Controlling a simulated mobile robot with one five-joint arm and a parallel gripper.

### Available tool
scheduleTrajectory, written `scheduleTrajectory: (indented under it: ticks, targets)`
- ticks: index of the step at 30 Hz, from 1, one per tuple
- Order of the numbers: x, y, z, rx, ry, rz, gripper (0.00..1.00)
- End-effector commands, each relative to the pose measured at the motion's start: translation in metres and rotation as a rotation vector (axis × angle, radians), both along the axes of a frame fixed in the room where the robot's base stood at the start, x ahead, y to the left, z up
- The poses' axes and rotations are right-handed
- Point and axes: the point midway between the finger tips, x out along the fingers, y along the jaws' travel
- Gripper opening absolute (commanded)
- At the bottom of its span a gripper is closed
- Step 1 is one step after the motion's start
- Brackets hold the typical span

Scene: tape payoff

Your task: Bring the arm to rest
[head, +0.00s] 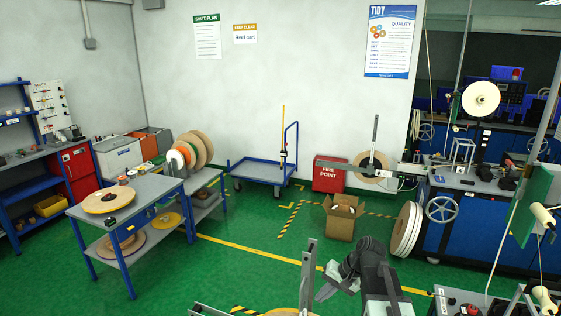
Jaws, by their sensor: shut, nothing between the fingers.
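My arm rises from the bottom edge of the head view, right of centre, and bends at a dark joint. My gripper (327,286) is at its end, small and partly blurred against the green floor. It is shut with nothing in it. It is just right of an upright grey post (307,272), and I cannot tell whether they touch.
A reel edge (290,312) shows at the bottom. A blue-framed table (140,190) with reels stands left. A cardboard box (342,222), white reels (405,229) and a blue machine bench (470,222) stand beyond. Green floor (225,270) is open left of the post.

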Motion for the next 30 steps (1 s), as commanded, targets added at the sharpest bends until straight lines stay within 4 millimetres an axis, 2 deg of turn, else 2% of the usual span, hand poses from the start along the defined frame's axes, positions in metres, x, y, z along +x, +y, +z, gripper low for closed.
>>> scheduleTrajectory:
  ticks: [1, 5, 7, 10, 12, 14, 16, 18, 30]
  targets:
    - [-0.004, 0.004, -0.026, -0.011, 0.001, 0.011, 0.0]
    - [-0.017, 0.012, -0.071, -0.061, 0.008, 0.044, 0.0]
    - [-0.028, 0.015, -0.103, -0.105, 0.014, 0.072, 0.0]
    - [-0.048, 0.013, -0.153, -0.199, 0.023, 0.122, 0.0]
    - [-0.062, 0.007, -0.179, -0.27, 0.029, 0.157, 0.0]
    - [-0.074, -0.001, -0.194, -0.337, 0.037, 0.187, 0.0]
    - [-0.087, -0.017, -0.2, -0.422, 0.048, 0.219, 0.0]
    - [-0.095, -0.033, -0.192, -0.484, 0.058, 0.239, 0.0]
    - [-0.096, -0.035, -0.191, -0.524, 0.066, 0.267, 0.0]
